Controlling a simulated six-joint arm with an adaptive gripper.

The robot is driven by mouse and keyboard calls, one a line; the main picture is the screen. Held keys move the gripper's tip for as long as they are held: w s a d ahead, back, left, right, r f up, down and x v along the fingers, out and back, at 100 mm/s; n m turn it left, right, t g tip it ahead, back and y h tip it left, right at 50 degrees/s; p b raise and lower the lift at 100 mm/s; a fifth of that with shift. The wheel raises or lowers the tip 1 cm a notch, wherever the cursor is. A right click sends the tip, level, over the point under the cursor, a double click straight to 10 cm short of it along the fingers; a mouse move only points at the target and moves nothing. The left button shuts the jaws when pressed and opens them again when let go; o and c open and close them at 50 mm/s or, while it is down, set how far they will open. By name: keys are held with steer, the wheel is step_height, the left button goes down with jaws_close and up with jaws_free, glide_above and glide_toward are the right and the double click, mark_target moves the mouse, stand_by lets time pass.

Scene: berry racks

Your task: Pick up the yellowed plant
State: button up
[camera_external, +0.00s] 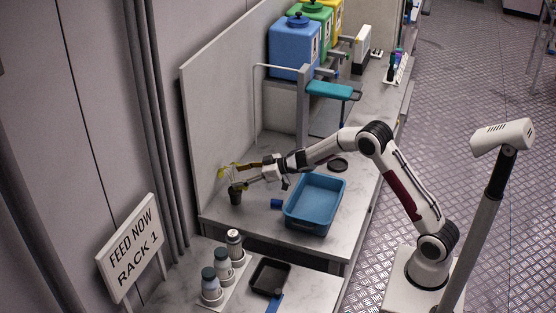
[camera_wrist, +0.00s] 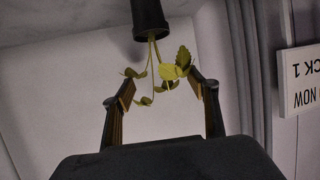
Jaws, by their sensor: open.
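The yellowed plant (camera_external: 222,171) has thin stems and yellow-green leaves and stands in a small dark pot (camera_external: 236,194) on the counter near the back wall. In the wrist view the plant (camera_wrist: 168,72) hangs upside down in the picture, below its dark pot (camera_wrist: 149,20). My gripper (camera_external: 240,174) is at the plant, just above the pot. In the wrist view my gripper (camera_wrist: 160,88) is open, with one finger on each side of the leaves. The right finger is close to a leaf; I cannot tell whether they touch.
A blue tray (camera_external: 313,227) stands on the counter right of the pot. A sign (camera_external: 130,247) reads "FEED NOW RACK 1". Several bottles (camera_external: 223,266) and a small black tray (camera_external: 258,283) stand in front. Blue, green and yellow containers (camera_external: 295,45) stand at the back.

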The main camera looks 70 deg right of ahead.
mark_target(237, 190)
steer(key=shift+f, duration=1.75)
steer(key=shift+f, duration=0.1)
steer(key=shift+f, duration=1.55)
steer(key=shift+w+f, duration=0.15)
steer(key=shift+f, duration=0.1)
steer(key=shift+x, duration=1.3)
steer(key=shift+c, duration=0.4)
steer(key=shift+r, duration=0.1)
steer(key=c, duration=1.2)
